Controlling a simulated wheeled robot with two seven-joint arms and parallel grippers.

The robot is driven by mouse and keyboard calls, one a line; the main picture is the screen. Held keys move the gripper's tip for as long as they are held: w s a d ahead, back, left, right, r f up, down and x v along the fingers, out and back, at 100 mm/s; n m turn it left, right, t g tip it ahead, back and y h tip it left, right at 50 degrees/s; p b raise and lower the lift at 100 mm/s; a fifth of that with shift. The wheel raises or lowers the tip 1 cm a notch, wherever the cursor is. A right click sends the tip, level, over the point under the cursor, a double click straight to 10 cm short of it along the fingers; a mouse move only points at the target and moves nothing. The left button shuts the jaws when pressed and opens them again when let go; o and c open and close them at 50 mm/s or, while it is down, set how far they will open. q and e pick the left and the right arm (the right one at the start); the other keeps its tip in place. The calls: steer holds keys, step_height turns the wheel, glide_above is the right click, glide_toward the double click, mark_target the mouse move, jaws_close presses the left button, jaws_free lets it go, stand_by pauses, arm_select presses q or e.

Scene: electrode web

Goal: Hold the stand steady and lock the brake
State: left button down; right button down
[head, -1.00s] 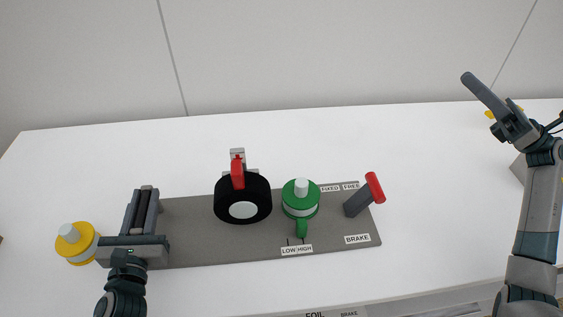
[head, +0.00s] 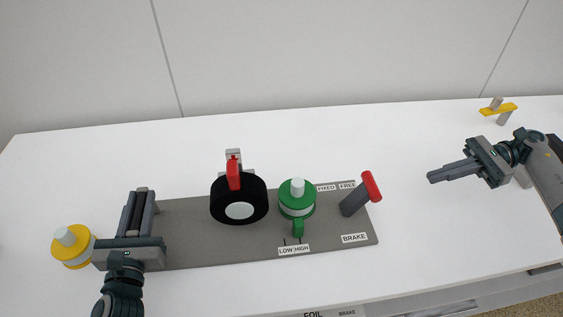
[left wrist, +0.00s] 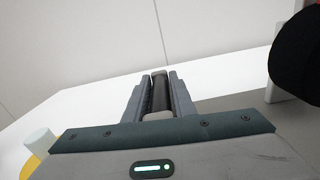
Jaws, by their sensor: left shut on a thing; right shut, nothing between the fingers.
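The stand (head: 190,240) is a grey plate on the white table. My left gripper (head: 141,192) is at its left end, shut on a dark upright bar (left wrist: 159,97), seen between the fingers in the left wrist view. The brake lever (head: 371,187) is a dark arm with a red grip at the stand's right end, leaning to the right. FIXED and FREE labels (head: 336,187) lie behind it, a BRAKE label (head: 354,238) in front. My right gripper (head: 431,177) is shut and empty, pointing left, to the right of the lever and apart from it.
A black roll (head: 255,207) with a red lever (head: 233,174) and a green knob (head: 297,206) with LOW/HIGH labels stand on the plate. A yellow knob (head: 73,247) is left of my left gripper. A yellow piece (head: 498,109) is at the back right. The table behind the stand is clear.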

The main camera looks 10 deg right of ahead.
arm_select(q)
steer(key=shift+d+f, duration=0.1)
steer(key=shift+f, duration=0.05)
arm_select(e)
steer(key=shift+a, duration=0.15)
glide_toward(359, 197)
steer(key=shift+w+d+f, duration=0.25)
steer(key=shift+w+f, duration=0.1)
steer(key=shift+f, duration=0.2)
steer(key=shift+w+d+f, duration=0.25)
steer(key=shift+w+f, duration=0.1)
steer(key=shift+f, duration=0.2)
steer(key=shift+a+r, duration=0.6)
steer(key=shift+a, duration=0.35)
steer(key=shift+a+r, duration=0.35)
steer(key=shift+a, duration=0.2)
steer(key=shift+a+r+h, duration=0.2)
steer(key=shift+r+h, duration=0.05)
steer(key=shift+h, duration=0.05)
